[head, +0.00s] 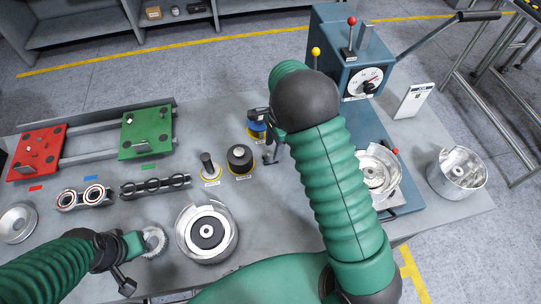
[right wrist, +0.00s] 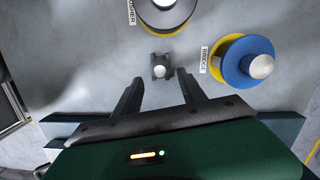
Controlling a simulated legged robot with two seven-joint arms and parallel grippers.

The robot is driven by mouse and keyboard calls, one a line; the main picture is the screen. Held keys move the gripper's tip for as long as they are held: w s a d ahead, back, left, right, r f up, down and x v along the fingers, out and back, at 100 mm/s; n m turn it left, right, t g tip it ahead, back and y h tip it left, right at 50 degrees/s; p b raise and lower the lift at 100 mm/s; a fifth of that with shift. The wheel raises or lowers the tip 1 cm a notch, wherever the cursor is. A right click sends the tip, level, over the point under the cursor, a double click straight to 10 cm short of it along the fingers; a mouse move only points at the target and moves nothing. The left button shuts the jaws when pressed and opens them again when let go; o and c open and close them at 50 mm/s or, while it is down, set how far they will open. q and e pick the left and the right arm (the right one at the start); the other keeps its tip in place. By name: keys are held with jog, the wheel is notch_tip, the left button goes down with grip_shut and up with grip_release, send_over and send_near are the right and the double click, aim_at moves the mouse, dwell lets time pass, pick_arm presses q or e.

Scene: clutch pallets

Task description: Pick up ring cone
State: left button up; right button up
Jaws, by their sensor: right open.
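No readable label names the ring cone, so I cannot tell which part it is. A blue round part with a silver knob (right wrist: 247,64) sits on a yellow ring; it also shows partly covered in the head view (head: 257,131). A black cylinder (head: 240,158) on a yellow ring stands beside it, and a slim black-knobbed part (head: 208,167) is farther left. My right gripper (right wrist: 158,88) is open and empty, a small dark piece with a pale top (right wrist: 161,68) just beyond its fingertips. My left gripper (head: 130,262) is near a toothed gear (head: 154,241); its jaws are unclear.
A blue press (head: 355,75) with levers and a silver housing (head: 377,170) stand at the right. Red (head: 37,152) and green plates (head: 147,133) sit on rails at left. A metal pot (head: 457,173) is near the right edge.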

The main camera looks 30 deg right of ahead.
aim_at(268, 155)
notch_tip(268, 155, down, 3)
jog(key=shift+w+d+r, duration=0.1)
jog(key=shift+d+r, duration=0.05)
jog(key=shift+a, duration=0.25)
jog(key=shift+w+a, duration=0.1)
jog(key=shift+a, duration=0.2)
jog(key=shift+a+r, duration=0.1)
jog(key=shift+a, duration=0.25)
jog(key=shift+c, duration=0.6)
jog(key=shift+a, duration=0.2)
jog(key=shift+c, duration=1.3)
jog(key=shift+r, duration=0.1)
jog(key=shift+c, duration=1.1)
jog(key=shift+d, duration=0.1)
jog(key=shift+c, duration=1.2)
jog(key=shift+d, duration=0.25)
grip_shut()
jog(key=shift+s+d, duration=0.2)
jog(key=shift+d, duration=0.05)
pick_arm(q)
jog(key=shift+s+a+r, duration=0.1)
pick_arm(e)
jog(key=shift+a, duration=0.1)
